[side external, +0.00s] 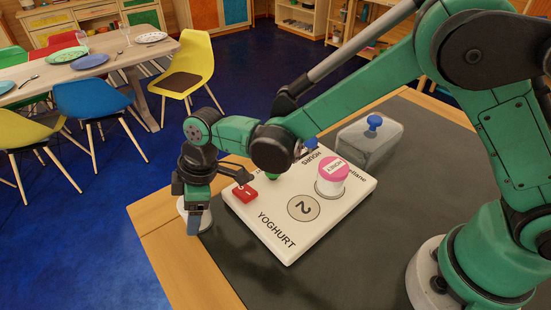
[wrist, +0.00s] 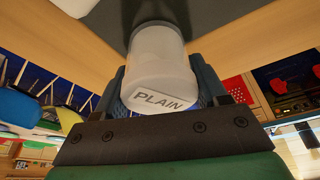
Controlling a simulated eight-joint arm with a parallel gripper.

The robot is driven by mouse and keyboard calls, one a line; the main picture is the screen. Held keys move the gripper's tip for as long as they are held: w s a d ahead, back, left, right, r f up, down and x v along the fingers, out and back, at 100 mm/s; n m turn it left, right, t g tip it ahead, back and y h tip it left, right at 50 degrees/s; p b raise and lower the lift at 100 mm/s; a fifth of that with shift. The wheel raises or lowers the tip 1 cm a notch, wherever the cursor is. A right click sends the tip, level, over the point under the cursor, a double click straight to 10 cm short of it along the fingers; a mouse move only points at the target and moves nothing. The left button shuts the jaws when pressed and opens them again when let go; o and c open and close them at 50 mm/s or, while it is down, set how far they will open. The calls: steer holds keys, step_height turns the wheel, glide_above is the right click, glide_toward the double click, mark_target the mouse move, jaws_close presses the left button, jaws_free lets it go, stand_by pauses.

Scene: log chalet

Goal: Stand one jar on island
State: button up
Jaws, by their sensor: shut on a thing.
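A white jar (wrist: 158,62) marked PLAIN on its lid is between the two blue fingers of my gripper (wrist: 165,88) in the wrist view. My gripper (side external: 193,222) is shut on it. In the side view the white jar (side external: 182,208) is partly hidden behind the fingers, over the near-left part of the dark-topped, wood-edged island (side external: 225,262). I cannot tell whether its base touches the top. A white board (side external: 272,237) lettered YOGHURT with a circled 2 lies just right of my gripper. A jar with a pink HONEY lid (side external: 332,176) stands on this board.
A red block (side external: 245,193) sits at the board's left edge, close to my gripper. A clear box with a blue knob (side external: 370,148) stands behind the board. The dark top in front of the board is clear. Chairs and a laid dining table (side external: 100,62) stand beyond the island.

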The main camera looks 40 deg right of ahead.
steer(key=shift+f, duration=0.15)
steer(key=o, duration=1.4)
steer(key=v, duration=1.2)
steer(key=s+d+m+t+h, duration=0.1)
steer(key=s+d+m, duration=0.1)
steer(key=d+m, duration=0.2)
steer(key=s+d+r+m+t+h, duration=0.1)
steer(key=s+d+m+t, duration=0.1)
steer(key=d, duration=0.7)
steer(key=s+d+m+t+h, duration=0.1)
steer(key=s+d+m+t, duration=0.1)
steer(key=d+m, duration=0.4)
steer(key=shift+s+d+r+m, duration=0.15)
steer(key=shift+s+r+m, duration=0.1)
steer(key=shift+s, duration=0.15)
steer(key=shift+s+d+r+m, duration=0.15)
steer(key=shift+s+m, duration=0.1)
steer(key=shift+s, duration=0.15)
steer(key=shift+s+d+f+m+t, duration=0.2)
steer(key=shift+s+d+m+t, duration=0.1)
steer(key=shift+d+t, duration=0.1)
steer(key=shift+a, duration=0.1)
